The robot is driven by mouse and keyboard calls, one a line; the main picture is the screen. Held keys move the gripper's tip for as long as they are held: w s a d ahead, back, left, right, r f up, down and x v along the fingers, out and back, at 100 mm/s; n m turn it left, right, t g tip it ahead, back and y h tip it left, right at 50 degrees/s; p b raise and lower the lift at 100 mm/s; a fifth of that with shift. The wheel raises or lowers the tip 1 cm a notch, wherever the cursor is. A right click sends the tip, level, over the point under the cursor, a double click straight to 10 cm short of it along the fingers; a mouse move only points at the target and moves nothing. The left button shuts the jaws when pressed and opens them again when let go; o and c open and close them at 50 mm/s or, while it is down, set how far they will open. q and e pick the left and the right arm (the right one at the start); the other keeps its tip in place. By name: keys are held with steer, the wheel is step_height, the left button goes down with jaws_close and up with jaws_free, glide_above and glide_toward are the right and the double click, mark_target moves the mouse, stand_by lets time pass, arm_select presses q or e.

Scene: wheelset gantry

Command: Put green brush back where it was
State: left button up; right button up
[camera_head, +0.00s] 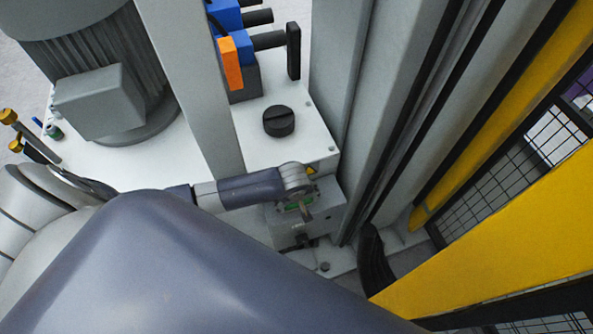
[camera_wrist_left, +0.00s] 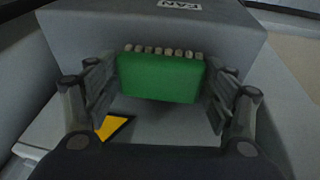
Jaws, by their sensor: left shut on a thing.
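The green brush (camera_wrist_left: 160,78) is a green block with a row of pale bristles along its upper edge in the left wrist view. My left gripper (camera_wrist_left: 160,92) has one finger at each side of the brush and is shut on it. I cannot tell whether brush and box touch. My right gripper is not in view.
A white cabinet top (camera_head: 262,148) with a black round knob (camera_head: 279,121) lies beyond the box. Blue and orange parts (camera_head: 231,63) and a grey motor (camera_head: 102,95) stand at the back. Tall grey columns and yellow guarding (camera_head: 510,235) close off the right.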

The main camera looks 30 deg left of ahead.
arm_select(q)
steer(key=o, duration=0.9)
steer(key=shift+o, duration=0.2)
steer(key=v, duration=1.2)
